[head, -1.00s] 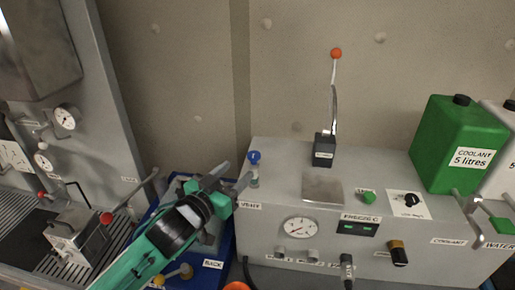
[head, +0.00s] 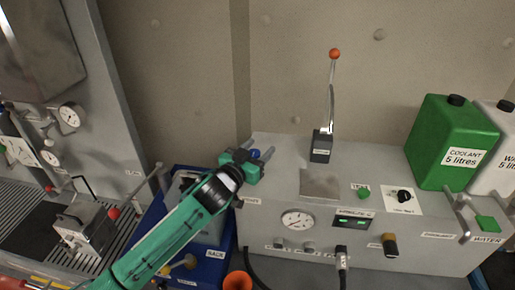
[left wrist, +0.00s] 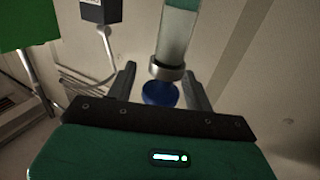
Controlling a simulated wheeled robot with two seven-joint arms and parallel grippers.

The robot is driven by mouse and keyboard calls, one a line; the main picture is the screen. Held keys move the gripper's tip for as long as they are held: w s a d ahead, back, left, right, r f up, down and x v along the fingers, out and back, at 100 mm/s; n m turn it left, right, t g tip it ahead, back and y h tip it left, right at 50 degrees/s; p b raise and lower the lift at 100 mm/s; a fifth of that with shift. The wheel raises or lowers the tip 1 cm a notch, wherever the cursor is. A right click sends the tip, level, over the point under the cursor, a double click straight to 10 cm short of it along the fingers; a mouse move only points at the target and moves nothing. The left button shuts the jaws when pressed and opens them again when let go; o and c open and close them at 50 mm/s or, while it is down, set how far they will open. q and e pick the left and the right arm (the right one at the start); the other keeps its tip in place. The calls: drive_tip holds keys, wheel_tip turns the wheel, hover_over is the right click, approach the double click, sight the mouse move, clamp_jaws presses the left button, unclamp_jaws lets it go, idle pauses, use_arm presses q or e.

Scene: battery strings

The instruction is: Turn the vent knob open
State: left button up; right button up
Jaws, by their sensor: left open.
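The vent knob (head: 255,154) is a small blue knob at the back left corner of the grey machine box, largely covered by my gripper in the head view. My left gripper (head: 262,156) is open at it, its fingers pointing to the right. In the left wrist view the blue knob (left wrist: 160,94) shows between the two open fingers (left wrist: 160,88), with a gap on each side. A metal collar and a pale clear stem extend beyond it. I see no grip on the knob. My right gripper is not in view.
On the box stand an upright lever with an orange ball (head: 334,54) and a green coolant canister (head: 453,130). A round gauge (head: 297,220) is on its front. A blue crate (head: 217,266) lies below my left arm. A concrete wall (head: 180,70) stands behind.

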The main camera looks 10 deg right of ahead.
use_arm(q)
drive_tip(key=c, duration=0.9)
